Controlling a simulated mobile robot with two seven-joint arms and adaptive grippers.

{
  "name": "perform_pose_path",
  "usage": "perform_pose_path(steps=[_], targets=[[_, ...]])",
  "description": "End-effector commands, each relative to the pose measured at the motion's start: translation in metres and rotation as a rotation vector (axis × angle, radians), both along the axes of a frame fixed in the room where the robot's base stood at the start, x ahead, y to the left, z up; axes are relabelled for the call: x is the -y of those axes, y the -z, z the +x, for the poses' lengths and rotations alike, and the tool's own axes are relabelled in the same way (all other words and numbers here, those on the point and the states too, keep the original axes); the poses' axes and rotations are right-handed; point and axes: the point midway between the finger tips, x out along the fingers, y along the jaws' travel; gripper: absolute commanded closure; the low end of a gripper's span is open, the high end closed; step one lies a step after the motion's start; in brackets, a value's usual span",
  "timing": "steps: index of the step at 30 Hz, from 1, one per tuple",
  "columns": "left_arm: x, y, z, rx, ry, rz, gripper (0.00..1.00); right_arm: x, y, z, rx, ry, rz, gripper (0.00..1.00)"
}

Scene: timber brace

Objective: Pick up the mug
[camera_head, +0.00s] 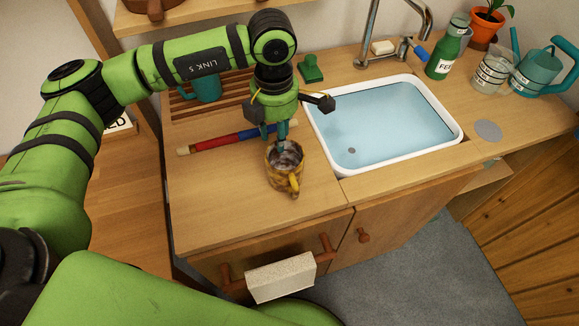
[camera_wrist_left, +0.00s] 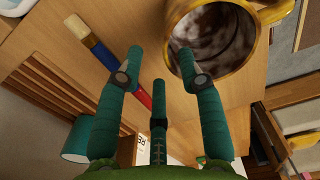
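The mug (camera_head: 285,164) stands upright on the wooden counter left of the sink. It is mottled brown and yellow, with a yellow handle toward the front and a greyish inside. My left gripper (camera_head: 281,136) is just above and behind it, pointing down at its back rim. In the left wrist view the mug (camera_wrist_left: 222,32) is at the top right, and my left gripper (camera_wrist_left: 160,58) has its teal fingers spread with nothing between them. One fingertip overlaps the mug's rim; I cannot tell whether it touches. My right gripper is not in view.
A red and blue rod (camera_head: 222,141) lies behind the mug. A teal cup (camera_head: 206,89) stands on a slatted rack (camera_head: 185,107) behind that. The water-filled sink (camera_head: 455,128) is to the right. The counter left of and in front of the mug is clear.

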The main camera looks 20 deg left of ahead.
Motion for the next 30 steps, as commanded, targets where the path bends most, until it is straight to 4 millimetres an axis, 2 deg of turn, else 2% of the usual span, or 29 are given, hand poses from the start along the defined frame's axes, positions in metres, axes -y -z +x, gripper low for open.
perform_pose_path(steps=[3,6,10,15,23,26,30], targets=[[0.001,0.01,-0.001,-0.004,0.001,0.0,0.62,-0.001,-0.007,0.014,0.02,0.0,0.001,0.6],[0.003,0.021,-0.002,-0.003,0.002,-0.001,0.62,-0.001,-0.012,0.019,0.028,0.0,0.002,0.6],[0.007,0.04,-0.005,-0.005,0.003,-0.002,0.62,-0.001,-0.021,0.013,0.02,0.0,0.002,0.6],[0.007,0.061,-0.004,-0.001,0.002,-0.002,0.62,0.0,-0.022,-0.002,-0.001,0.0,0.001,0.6],[0.007,0.065,-0.003,0.001,0.002,-0.004,0.62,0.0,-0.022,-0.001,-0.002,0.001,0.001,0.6],[0.007,0.065,-0.003,0.001,0.002,-0.004,0.98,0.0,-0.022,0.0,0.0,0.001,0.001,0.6],[0.007,0.065,-0.003,0.001,0.002,-0.003,1.0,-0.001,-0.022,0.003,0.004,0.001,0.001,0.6]])
